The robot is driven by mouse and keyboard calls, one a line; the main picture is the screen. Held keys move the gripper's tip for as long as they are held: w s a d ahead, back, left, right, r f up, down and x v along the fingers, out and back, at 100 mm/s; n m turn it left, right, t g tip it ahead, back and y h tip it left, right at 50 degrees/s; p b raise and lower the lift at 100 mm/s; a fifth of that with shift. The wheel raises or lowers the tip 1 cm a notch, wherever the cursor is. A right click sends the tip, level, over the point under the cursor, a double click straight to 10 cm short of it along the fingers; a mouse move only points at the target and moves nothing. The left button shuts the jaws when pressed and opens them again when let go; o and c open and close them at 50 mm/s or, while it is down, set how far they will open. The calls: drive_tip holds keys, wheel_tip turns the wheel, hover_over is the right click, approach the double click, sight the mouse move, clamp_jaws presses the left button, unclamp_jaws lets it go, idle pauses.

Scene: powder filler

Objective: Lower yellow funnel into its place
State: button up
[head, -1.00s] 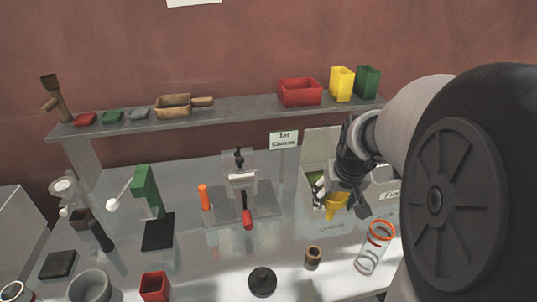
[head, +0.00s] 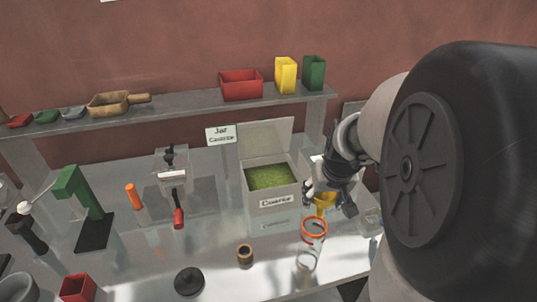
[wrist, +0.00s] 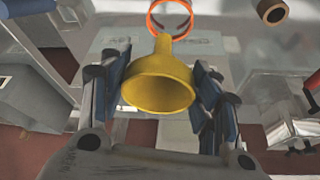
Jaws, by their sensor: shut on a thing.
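The yellow funnel (head: 323,203) is in my gripper (head: 330,200), shut on it. In the wrist view the funnel (wrist: 160,90) sits between the two fingers (wrist: 158,60), its wide mouth toward the camera and its spout pointing away. A clear cylinder with an orange rim (head: 314,229) stands on the table just below and slightly left of the funnel in the head view. In the wrist view the orange rim (wrist: 152,22) shows beyond the spout tip. The funnel is apart from the rim's centre; I cannot tell the height gap.
An open box of green powder (head: 272,208), labelled Coarse, stands left of my gripper. A brown ring (head: 245,256) and a dark round lid (head: 189,281) lie left of the cylinder. A back shelf (head: 190,107) holds red, yellow and green containers.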

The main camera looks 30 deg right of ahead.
drive_tip(key=shift+f, duration=0.1)
drive_tip(key=shift+f+b, duration=3.85)
drive_tip(key=shift+f, duration=0.75)
drive_tip(key=shift+s+a+f+b, duration=0.1)
drive_tip(key=shift+s+f+b, duration=0.05)
drive_tip(key=shift+f+b, duration=0.45)
drive_tip(key=shift+c, duration=0.3)
drive_tip(key=shift+f, duration=0.15)
drive_tip(key=o, duration=1.3)
drive_tip(key=shift+c, duration=0.2)
drive_tip(key=shift+r, duration=0.2)
